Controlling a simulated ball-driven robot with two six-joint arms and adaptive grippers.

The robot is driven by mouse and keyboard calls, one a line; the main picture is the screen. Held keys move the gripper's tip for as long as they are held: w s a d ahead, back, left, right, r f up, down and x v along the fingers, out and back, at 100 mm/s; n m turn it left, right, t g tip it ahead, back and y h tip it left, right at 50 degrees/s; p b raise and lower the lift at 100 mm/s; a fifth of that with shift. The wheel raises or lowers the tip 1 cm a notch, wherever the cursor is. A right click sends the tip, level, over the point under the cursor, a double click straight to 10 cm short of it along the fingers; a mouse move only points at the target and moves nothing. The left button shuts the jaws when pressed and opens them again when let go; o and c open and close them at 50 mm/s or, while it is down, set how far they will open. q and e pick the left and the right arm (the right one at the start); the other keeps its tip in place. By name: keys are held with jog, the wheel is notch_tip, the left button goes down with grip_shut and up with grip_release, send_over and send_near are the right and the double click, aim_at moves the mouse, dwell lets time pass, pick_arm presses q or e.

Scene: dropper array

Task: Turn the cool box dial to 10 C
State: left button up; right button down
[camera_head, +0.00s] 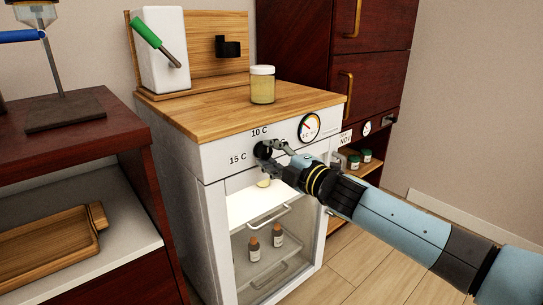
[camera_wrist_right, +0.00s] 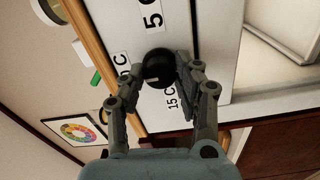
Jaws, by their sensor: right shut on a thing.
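The cool box (camera_head: 185,155) is a white cabinet with a wooden top and a lit, glass-fronted inside. Its round black dial (camera_head: 262,150) is on the upper front panel and also shows in the right wrist view (camera_wrist_right: 157,66). The label 10 C (camera_head: 259,132) is above the dial and 15 C (camera_head: 238,158) to its left. My right gripper (camera_head: 270,158) is shut on the dial, one finger on each side. I cannot tell which mark the dial points to. My left gripper is out of view.
A round gauge (camera_head: 309,126) is right of the dial. A lidded jar (camera_head: 262,88) stands on the wooden top (camera_head: 215,108). Small bottles (camera_head: 254,248) sit inside the box. A dark red cabinet (camera_head: 375,60) stands behind right, a dark wooden unit (camera_head: 70,135) at left.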

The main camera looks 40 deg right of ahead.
jog(key=shift+f, duration=0.1)
jog(key=c, duration=0.9)
grip_release()
jog(key=shift+c, duration=0.2)
jog(key=shift+s, duration=0.15)
jog(key=s, duration=1.1)
jog(key=shift+s+d, duration=0.35)
jog(key=shift+d, duration=0.1)
